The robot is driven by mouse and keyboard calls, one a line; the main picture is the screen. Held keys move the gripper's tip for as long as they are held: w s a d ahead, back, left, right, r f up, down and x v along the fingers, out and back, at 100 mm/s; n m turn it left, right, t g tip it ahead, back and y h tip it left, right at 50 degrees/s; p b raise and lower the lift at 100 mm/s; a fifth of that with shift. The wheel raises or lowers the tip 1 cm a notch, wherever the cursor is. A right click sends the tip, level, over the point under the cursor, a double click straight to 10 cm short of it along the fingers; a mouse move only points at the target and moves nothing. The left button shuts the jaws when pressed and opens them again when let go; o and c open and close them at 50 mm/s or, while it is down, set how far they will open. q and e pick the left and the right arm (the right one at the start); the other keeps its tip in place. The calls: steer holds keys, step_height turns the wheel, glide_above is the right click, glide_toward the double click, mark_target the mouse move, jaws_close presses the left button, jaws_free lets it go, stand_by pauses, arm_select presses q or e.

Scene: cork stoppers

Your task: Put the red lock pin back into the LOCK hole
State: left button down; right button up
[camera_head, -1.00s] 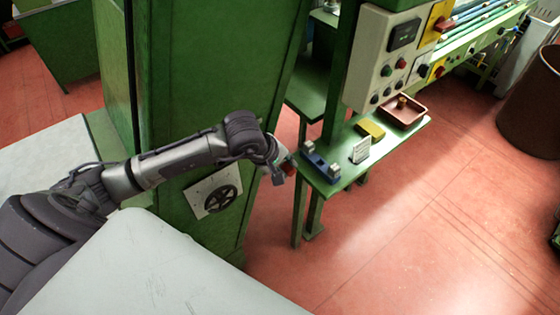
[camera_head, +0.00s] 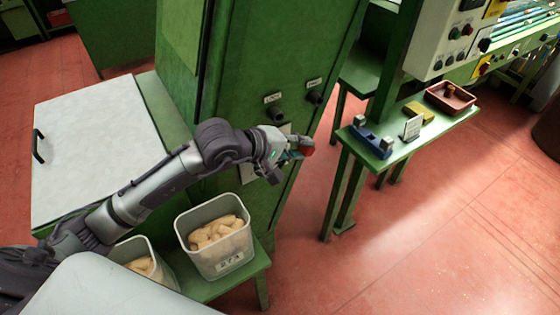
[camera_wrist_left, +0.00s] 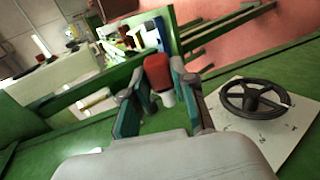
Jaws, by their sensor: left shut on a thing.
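My left gripper (camera_head: 288,155) is shut on the red lock pin (camera_head: 306,147), in front of the green cabinet (camera_head: 245,70). In the left wrist view the pin's red head (camera_wrist_left: 157,72) sits between the teal fingers, with a pale shank (camera_wrist_left: 168,98) below it. On the cabinet face, above and beyond my gripper, are two dark round fittings, one at the left (camera_head: 276,114) and one at the right (camera_head: 316,98). Each has a small white label above it; the left label (camera_head: 272,98) seems to read LOCK, the right one is too small to read. The pin is apart from both. My right gripper is out of view.
Bins of corks (camera_head: 215,240) stand on a green bench below my arm. A green side table (camera_head: 440,128) at the right holds a blue holder (camera_head: 372,138), a card, a yellow block and a red tray (camera_head: 451,97). A black handwheel (camera_wrist_left: 253,100) is on the cabinet.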

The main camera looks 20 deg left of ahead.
arm_select(q)
steer(key=shift+w+a, duration=0.1)
steer(key=shift+w, duration=0.05)
steer(key=w+a, duration=0.4)
steer(key=shift+a, duration=0.4)
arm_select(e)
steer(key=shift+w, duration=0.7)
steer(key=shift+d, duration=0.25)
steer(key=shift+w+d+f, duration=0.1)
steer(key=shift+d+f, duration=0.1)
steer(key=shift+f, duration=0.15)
arm_select(q)
steer(key=shift+w+a+b, duration=0.4)
steer(key=shift+b, duration=0.4)
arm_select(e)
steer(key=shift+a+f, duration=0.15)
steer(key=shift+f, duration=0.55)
arm_select(q)
steer(key=shift+w+a, duration=0.2)
steer(key=shift+a, duration=0.05)
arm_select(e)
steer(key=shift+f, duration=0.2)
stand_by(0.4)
